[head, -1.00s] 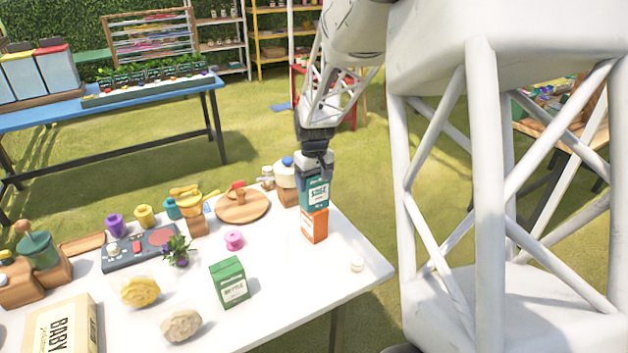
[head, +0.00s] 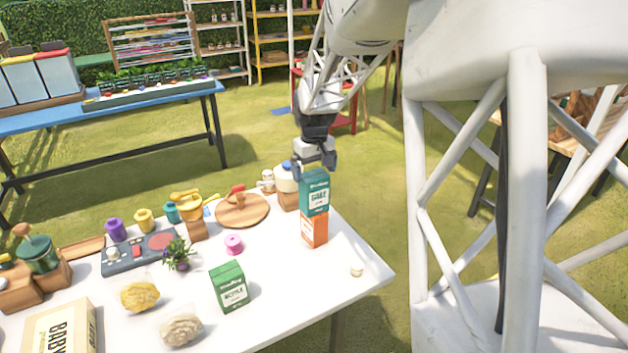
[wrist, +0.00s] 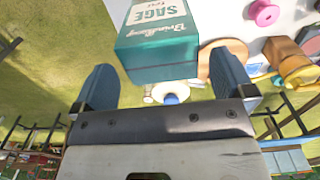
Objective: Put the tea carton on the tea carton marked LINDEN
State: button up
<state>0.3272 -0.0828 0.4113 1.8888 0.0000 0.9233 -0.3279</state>
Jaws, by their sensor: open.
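A teal tea carton (head: 314,192) marked SAGE stands upright on top of an orange tea carton (head: 314,229) near the table's far right edge. The orange carton's label is too small to read. A green tea carton (head: 229,287) stands alone at the front middle of the table. My gripper (head: 315,168) is open and empty, just above and behind the teal carton, apart from it. In the wrist view the teal carton (wrist: 160,50) shows beyond the two spread fingers of my gripper (wrist: 165,85).
The white table (head: 290,285) also holds a pink spool (head: 233,244), a potted plant (head: 177,254), a round wooden board (head: 243,210) and a white-and-blue jar (head: 286,178) close to my gripper.

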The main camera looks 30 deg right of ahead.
jog(key=shift+r, duration=3.5)
jog(key=shift+s+a+r, duration=0.2)
jog(key=shift+s+a, duration=0.15)
jog(key=shift+a, duration=0.05)
jog(key=s+a+t, duration=0.1)
jog(key=s+a, duration=0.5)
jog(key=s, duration=0.4)
jog(key=s+a+r, duration=0.1)
jog(key=s+a, duration=0.6)
jog(key=s, duration=0.4)
jog(key=s+a+t, duration=0.1)
jog(key=s+a, duration=0.6)
jog(key=s, duration=0.3)
jog(key=shift+s+r+t, duration=0.2)
jog(key=shift+s+t, duration=0.1)
jog(key=shift+s, duration=0.1)
